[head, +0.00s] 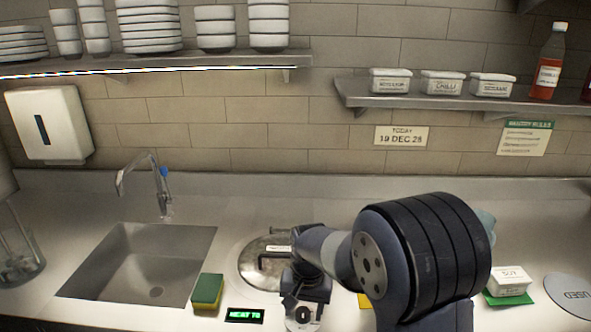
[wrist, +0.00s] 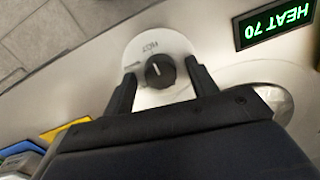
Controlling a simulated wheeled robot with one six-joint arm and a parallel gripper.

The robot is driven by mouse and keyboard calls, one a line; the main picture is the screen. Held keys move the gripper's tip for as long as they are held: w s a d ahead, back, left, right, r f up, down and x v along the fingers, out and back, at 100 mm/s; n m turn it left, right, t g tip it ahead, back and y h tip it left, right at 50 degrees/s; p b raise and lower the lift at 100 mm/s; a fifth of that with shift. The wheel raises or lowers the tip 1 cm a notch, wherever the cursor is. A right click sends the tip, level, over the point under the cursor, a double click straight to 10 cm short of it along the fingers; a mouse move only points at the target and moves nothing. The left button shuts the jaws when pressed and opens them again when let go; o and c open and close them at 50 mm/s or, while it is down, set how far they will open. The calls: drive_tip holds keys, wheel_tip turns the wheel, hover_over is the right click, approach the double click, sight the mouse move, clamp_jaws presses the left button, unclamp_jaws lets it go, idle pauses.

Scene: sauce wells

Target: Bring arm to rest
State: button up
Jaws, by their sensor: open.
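My gripper (head: 305,297) is low over the counter's front edge, in front of the round metal lid (head: 258,262). In the wrist view my gripper (wrist: 161,74) is open and empty, with one finger on each side of a small black knob (wrist: 159,71). Both fingers are apart from the knob in the picture. The knob sits on a round white dial plate (wrist: 178,45), whose lower edge also shows below my gripper in the head view (head: 303,322). My arm hides part of the lid and the counter to the right.
A green-lit display (head: 245,315) reads HEAT 70. A green and yellow sponge (head: 207,291) lies beside the sink (head: 140,262). A white SOY tub (head: 509,281) stands on a green card at right. Shelves with dishes (head: 151,27) and labelled tubs (head: 442,83) hang above.

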drive_tip(key=n, duration=0.4)
drive_tip(key=shift+n, duration=0.3)
drive_tip(key=n, duration=0.4)
drive_tip(key=shift+n+p, duration=0.3)
drive_tip(key=n, duration=0.4)
drive_tip(key=shift+w+n+g, duration=0.1)
drive_tip(key=shift+n+g, duration=0.2)
drive_tip(key=shift+n, duration=0.1)
drive_tip(key=shift+n+h+p, duration=0.3)
drive_tip(key=shift+n+p, duration=0.15)
drive_tip(key=shift+n, duration=1.85)
